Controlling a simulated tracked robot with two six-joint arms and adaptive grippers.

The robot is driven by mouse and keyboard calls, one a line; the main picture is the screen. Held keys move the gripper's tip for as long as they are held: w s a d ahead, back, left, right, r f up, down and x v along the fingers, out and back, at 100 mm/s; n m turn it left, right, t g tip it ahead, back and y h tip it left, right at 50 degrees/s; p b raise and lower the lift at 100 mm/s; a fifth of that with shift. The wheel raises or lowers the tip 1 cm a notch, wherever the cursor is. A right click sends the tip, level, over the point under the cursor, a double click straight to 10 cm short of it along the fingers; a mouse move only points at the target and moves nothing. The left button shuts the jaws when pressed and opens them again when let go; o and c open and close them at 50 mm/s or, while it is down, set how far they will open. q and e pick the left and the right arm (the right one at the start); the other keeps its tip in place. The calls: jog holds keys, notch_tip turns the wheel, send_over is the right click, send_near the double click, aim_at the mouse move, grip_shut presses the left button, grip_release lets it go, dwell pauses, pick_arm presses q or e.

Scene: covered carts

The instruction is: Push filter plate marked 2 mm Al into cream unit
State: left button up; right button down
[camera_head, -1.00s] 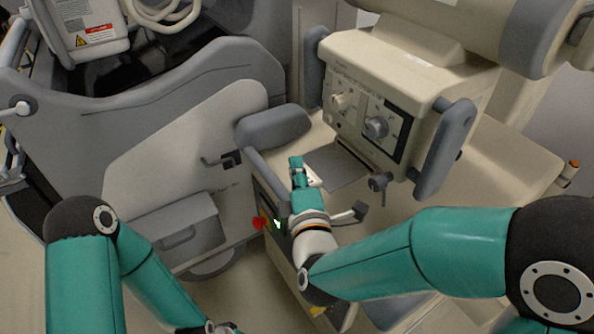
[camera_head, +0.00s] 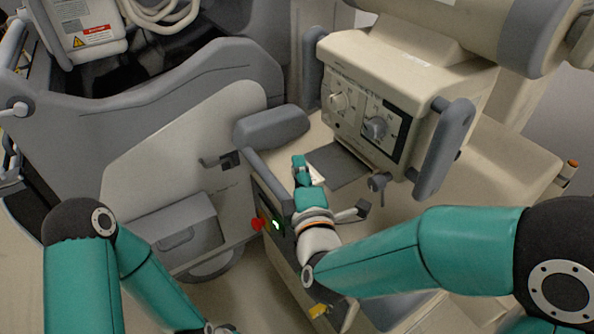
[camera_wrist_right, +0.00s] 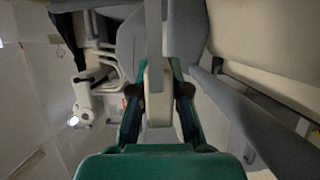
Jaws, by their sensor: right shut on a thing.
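The cream unit (camera_head: 425,75) with knobs on its front face stands on the cart top in the head view. The filter plate shows as a flat dark grey sheet (camera_head: 340,166) at the foot of its front, with a pale grip edge at the near side. My right gripper (camera_head: 307,172) is shut on that pale edge. In the right wrist view the fingers (camera_wrist_right: 158,105) close on a cream block (camera_wrist_right: 157,88), with a narrow grey strip (camera_wrist_right: 153,28) beyond it. I cannot read the marking. My left gripper is out of view; only its arm shows at lower left.
A grey padded armrest (camera_head: 272,127) lies left of my right gripper. A small lever knob (camera_head: 377,181) stands just right of the plate. A red button (camera_head: 257,224) is on the cart's side. The cart top right of the unit is clear.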

aim_at(317, 163)
jog(key=shift+w+d, duration=0.55)
jog(key=shift+d, duration=0.3)
jog(key=shift+w+d, duration=0.5)
jog(key=shift+d, duration=0.3)
jog(key=c, duration=1.1)
grip_release()
jog(key=shift+s, duration=0.1)
jog(key=s, duration=0.3)
jog(key=s+d, duration=0.1)
jog(key=s, duration=0.3)
jog(key=shift+s+d, duration=0.1)
jog(key=shift+d, duration=0.1)
